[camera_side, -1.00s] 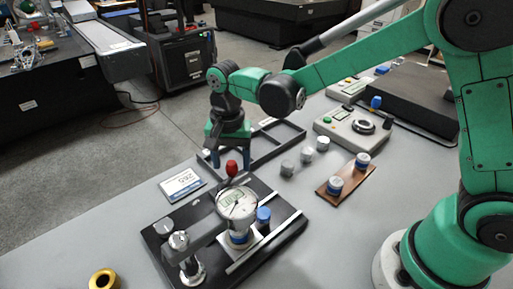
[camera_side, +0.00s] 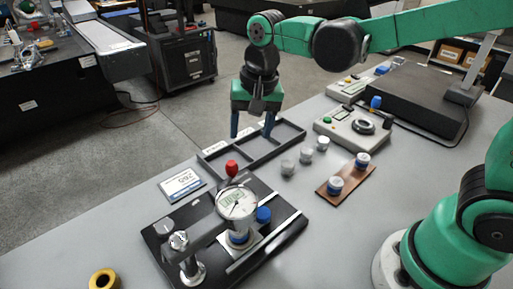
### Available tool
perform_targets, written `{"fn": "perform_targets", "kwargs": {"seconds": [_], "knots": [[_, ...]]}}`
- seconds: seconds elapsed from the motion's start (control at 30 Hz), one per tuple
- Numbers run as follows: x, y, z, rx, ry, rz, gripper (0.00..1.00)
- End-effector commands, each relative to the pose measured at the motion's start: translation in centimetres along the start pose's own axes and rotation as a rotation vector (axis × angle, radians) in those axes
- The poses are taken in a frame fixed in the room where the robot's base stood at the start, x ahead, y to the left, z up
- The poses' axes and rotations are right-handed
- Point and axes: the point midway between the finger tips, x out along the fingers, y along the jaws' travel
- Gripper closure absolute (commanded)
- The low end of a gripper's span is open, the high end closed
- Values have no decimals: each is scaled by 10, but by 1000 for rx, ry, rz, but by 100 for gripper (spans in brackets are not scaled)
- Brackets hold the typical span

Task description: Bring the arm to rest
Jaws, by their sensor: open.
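My gripper (camera_side: 253,128) points down with its two blue fingers spread apart. It is open and nothing shows between the fingers. It hangs in front of the dark divided tray (camera_side: 207,165) in the picture, and appears to be above the table. How high it is above the tray I cannot tell exactly. My green arm reaches in from the right.
Grey cylinders (camera_side: 288,167), a brown board (camera_side: 327,192) with two blue-and-white pieces, a grey control box (camera_side: 340,133), a display card (camera_side: 181,185) and a yellow ring (camera_side: 104,281) stand around.

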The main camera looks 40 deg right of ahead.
Motion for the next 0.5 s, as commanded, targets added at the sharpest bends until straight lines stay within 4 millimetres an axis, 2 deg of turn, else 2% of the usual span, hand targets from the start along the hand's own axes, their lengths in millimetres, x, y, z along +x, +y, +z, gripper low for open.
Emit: {"fn": "perform_targets", "kwargs": {"seconds": [0.1, 0.3, 0.5], "knots": [[-16, 28, 5, -145, 101, -63, 38], [-25, 66, 17, -387, 289, -111, 38], [-22, 86, 24, -538, 416, -105, 38]]}}
